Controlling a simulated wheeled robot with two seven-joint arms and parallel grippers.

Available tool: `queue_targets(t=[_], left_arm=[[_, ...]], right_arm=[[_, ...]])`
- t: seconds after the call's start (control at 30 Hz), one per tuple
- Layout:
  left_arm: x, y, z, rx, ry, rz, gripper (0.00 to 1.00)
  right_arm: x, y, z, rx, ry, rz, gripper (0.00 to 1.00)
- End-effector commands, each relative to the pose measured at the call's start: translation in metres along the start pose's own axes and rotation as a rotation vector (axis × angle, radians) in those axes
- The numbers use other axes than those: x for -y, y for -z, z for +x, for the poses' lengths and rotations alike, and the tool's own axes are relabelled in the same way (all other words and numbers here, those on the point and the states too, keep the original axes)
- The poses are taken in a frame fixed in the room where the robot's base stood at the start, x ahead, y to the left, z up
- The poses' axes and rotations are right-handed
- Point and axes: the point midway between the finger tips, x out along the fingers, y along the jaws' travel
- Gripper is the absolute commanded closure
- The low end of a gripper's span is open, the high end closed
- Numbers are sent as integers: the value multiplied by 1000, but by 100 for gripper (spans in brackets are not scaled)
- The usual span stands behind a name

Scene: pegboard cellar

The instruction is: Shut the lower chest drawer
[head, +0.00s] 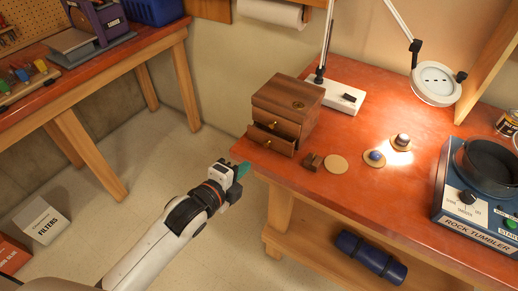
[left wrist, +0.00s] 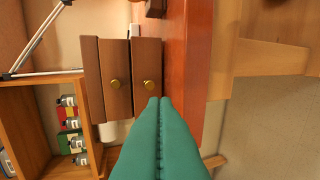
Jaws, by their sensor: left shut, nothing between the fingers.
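The small wooden chest (head: 290,98) stands near the left end of the red-topped bench. Its lower drawer (head: 270,140) juts out past the upper drawer (head: 275,121). In the left wrist view, turned on its side, the lower drawer's front (left wrist: 148,62) with a brass knob is on the right, beside the upper drawer (left wrist: 115,62). My left gripper (head: 243,169) has teal fingers, pressed together and empty. It is in front of the lower drawer, off the bench edge, with its fingertips (left wrist: 160,99) pointing toward the drawer's knob. Any contact cannot be told. My right gripper is not in view.
On the bench (head: 330,205) near the chest lie a small brown block (head: 314,162), a round disc (head: 336,164) and two discs with stones. A lamp base (head: 334,97) stands behind, and a rock tumbler (head: 478,215) at the right. Open floor lies left of the bench.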

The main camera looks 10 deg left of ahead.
Motion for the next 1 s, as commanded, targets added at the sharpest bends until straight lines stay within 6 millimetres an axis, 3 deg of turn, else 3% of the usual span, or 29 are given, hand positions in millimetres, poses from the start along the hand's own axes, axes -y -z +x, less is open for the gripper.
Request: queue_targets(t=[0.2,0.4,0.9,1.0], left_arm=[[-2,0,47,-1,-1,-3,100],[-11,0,72,-1,-2,-2,100],[-12,0,82,-1,-1,0,100],[-16,0,91,0,-2,0,100]], right_arm=[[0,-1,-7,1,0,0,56],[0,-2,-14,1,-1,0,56],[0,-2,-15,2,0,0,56],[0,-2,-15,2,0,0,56]])
